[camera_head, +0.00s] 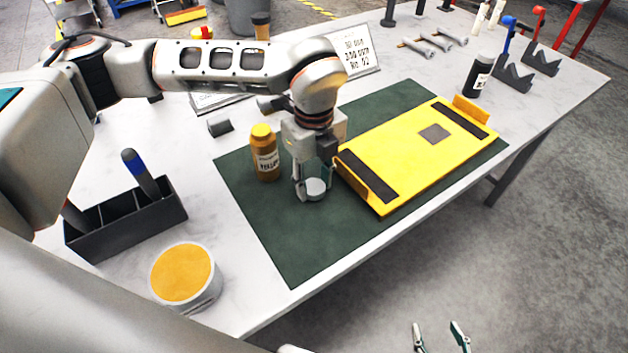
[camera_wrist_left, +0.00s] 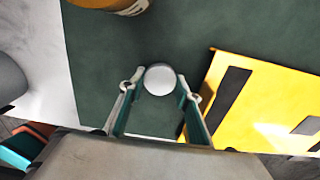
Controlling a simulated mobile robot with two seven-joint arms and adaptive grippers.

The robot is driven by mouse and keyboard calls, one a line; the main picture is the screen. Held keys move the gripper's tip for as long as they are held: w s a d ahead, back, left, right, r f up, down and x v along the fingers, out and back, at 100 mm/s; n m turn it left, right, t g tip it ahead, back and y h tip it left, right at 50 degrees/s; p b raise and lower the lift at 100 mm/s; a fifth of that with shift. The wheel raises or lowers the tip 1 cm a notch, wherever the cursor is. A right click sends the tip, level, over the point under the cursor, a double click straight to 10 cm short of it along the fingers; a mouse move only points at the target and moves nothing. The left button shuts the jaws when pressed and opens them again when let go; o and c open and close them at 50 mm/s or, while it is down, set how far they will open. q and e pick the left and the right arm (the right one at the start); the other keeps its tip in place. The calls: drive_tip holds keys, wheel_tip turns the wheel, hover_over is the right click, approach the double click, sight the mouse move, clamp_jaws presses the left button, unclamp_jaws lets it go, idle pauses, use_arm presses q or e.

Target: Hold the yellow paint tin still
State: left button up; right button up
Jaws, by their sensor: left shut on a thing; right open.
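The yellow paint tin (camera_head: 185,275) stands upright at the table's front left, a round light-grey tin with a yellow-orange top. Neither gripper touches it. My left gripper (camera_head: 315,186) is low over the green mat, well to the right of the tin. It is shut on a small pale grey cylinder (camera_head: 316,188). In the left wrist view the cylinder's round top (camera_wrist_left: 159,79) shows between the fingertips (camera_wrist_left: 159,88). My right gripper (camera_head: 441,337) is open and empty at the bottom edge, in front of the table.
A dark divided box (camera_head: 128,222) stands behind the tin. A mustard bottle (camera_head: 265,152) stands beside my left gripper. A yellow tray (camera_head: 405,150) lies on the green mat (camera_head: 285,245), right of the gripper. The mat's front part is clear. A black bottle (camera_head: 478,75) stands farther back.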

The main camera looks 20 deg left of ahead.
sight(314, 187)
use_arm(q)
drive_tip(key=shift+f, duration=0.15)
drive_tip(key=o, duration=1.2)
drive_tip(key=shift+o, duration=0.2)
wheel_tip(314, 187, up, 12)
drive_tip(key=shift+s, duration=0.1)
